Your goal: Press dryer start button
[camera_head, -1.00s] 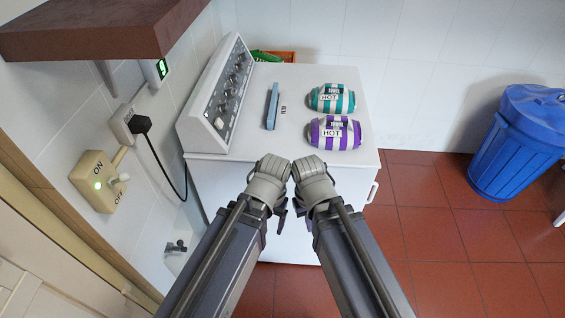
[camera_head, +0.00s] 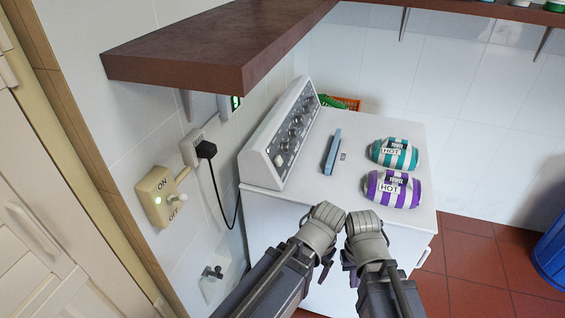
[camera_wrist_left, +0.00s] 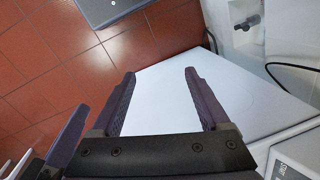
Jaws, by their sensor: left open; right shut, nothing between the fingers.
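The white dryer (camera_head: 330,205) stands against the tiled wall in the head view. Its sloped grey control panel (camera_head: 297,118) carries several dials. A pale round knob or button (camera_head: 278,160) sits at the panel's near end; I cannot read which control is the start button. My left gripper (camera_head: 326,272) is open and empty, low in front of the dryer. In the left wrist view its two fingers (camera_wrist_left: 159,75) point across a white surface, touching nothing I can make out. My right gripper (camera_head: 349,277) is shut and empty close beside it. Both are apart from the panel.
A brown shelf (camera_head: 215,45) overhangs left of the panel. A wall switch (camera_head: 161,196) and a plugged black cord (camera_head: 215,185) are at left. On the dryer top lie a blue bar (camera_head: 332,152), a teal striped bottle (camera_head: 394,154) and a purple one (camera_head: 392,189).

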